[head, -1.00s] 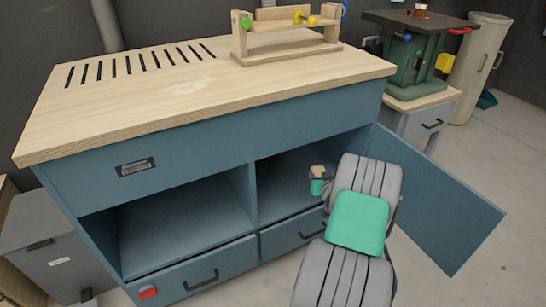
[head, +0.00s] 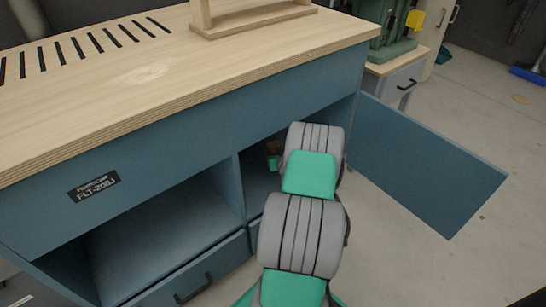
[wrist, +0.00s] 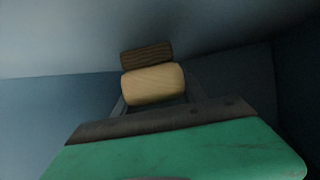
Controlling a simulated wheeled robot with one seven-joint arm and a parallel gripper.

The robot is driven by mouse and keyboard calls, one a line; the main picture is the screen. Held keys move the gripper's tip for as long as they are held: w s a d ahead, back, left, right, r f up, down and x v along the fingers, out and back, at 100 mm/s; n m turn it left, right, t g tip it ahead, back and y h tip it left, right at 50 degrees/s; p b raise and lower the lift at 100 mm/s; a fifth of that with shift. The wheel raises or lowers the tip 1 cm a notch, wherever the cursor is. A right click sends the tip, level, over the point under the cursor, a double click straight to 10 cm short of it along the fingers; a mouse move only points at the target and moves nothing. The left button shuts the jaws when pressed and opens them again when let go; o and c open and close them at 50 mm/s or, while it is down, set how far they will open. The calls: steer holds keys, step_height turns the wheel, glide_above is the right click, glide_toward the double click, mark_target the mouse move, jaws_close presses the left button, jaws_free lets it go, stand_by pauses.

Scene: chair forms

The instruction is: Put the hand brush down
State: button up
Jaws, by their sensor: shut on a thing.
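The hand brush shows in the wrist view as a pale wooden block (wrist: 153,84) with a dark brown bristle part (wrist: 146,55) beyond it. My gripper (wrist: 156,98) is shut on the pale block, with a grey finger on either side. In the head view my gripper (head: 272,163) is inside the right compartment of the blue workbench (head: 200,140), partly hidden by my arm. Only a small brown bit of the brush (head: 273,147) shows there. I cannot tell whether the brush touches a surface.
The right compartment's door (head: 430,165) stands wide open to the right. A divider (head: 238,185) separates it from the empty left compartment (head: 165,235). The wooden bench top (head: 150,75) overhangs both. A green machine (head: 395,40) stands behind at right.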

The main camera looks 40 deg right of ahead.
step_height(320, 180, down, 2)
steer(key=shift+f, duration=0.1)
steer(key=shift+f+b, duration=0.15)
steer(key=shift+b, duration=0.25)
steer(key=o, duration=1.5)
steer(key=shift+s+a+r+p, duration=0.1)
steer(key=shift+r+p, duration=0.2)
steer(key=shift+p, duration=0.1)
steer(key=p+v, duration=0.3)
steer(key=v, duration=0.8)
steer(key=shift+s+a, duration=0.15)
steer(key=shift+s, duration=0.2)
